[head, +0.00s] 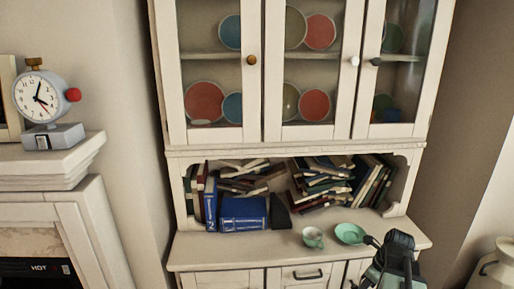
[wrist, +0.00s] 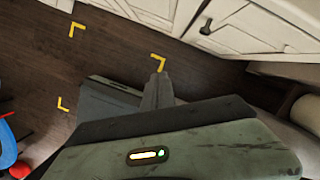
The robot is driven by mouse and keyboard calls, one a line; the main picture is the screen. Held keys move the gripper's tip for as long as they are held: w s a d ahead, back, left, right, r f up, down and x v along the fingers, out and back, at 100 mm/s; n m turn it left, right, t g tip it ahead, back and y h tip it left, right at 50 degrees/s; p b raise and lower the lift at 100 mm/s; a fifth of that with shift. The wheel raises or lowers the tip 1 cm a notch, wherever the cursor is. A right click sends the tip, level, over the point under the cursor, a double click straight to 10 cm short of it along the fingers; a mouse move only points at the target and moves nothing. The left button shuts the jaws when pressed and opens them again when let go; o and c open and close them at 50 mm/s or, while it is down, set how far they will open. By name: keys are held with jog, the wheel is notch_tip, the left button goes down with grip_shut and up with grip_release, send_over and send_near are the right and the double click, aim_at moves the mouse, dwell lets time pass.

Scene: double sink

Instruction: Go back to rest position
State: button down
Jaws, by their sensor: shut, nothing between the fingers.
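My gripper (head: 397,240) is at the lower right of the head view, raised in front of the right part of the hutch's counter (head: 215,250). In the wrist view my gripper (wrist: 158,82) points at the dark wooden floor (wrist: 125,45); its fingers are together and hold nothing. In the head view a small patterned cup (head: 313,238) stands on the counter, and a green bowl or saucer (head: 350,233) lies beside it, just left of my gripper.
Books (head: 243,212) fill the hutch's shelf; coloured plates (head: 204,103) stand behind its glass doors. A clock (head: 40,97) sits on the mantel (head: 60,160) at left. Yellow corner marks (wrist: 77,29) lie on the floor by white cabinet fronts (wrist: 235,25). A white jug-like object (head: 497,262) is at lower right.

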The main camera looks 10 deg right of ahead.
jog(key=w+a+r+n+g+h+p, duration=0.1)
jog(key=a+r+n+g+p, duration=0.1)
jog(key=a+n, duration=2.5)
jog(key=shift+a+r+n+h+p, duration=0.3)
jog(key=shift+r+n+p, duration=0.4)
jog(key=shift+n, duration=0.5)
